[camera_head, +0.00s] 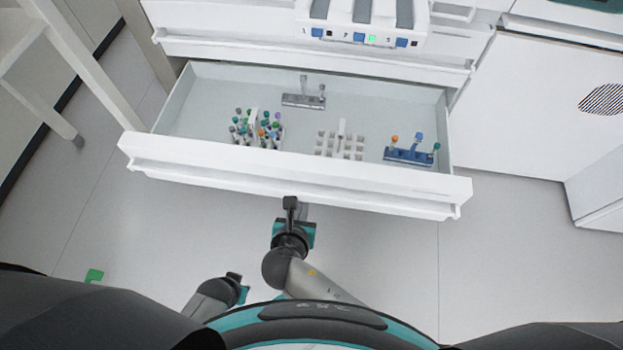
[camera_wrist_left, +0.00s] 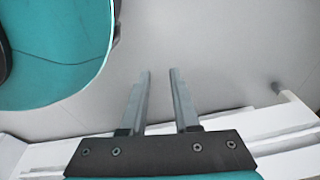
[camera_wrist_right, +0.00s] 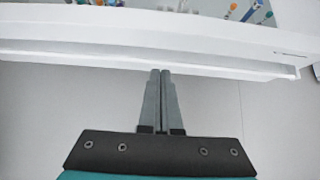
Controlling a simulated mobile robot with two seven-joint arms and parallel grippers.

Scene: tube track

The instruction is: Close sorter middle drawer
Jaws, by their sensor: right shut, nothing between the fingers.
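The white middle drawer (camera_head: 300,182) of the sorter is pulled out in the head view, and its inside is open to view. Its front panel also spans the top of the right wrist view (camera_wrist_right: 150,45). My right gripper (camera_head: 290,203) is just in front of the drawer front, near its middle. In the right wrist view its fingertips (camera_wrist_right: 160,72) are together and empty, at the lower edge of the front. Whether they touch it is unclear. My left gripper (camera_wrist_left: 160,73) is open and empty in the left wrist view, well away from the drawer front.
The drawer holds a rack of colourful tubes (camera_head: 257,130), a white rack (camera_head: 340,145), a blue rack (camera_head: 410,155) and a grey rack (camera_head: 304,100). A tube device (camera_head: 362,38) sits above. A white table frame (camera_head: 85,70) stands left.

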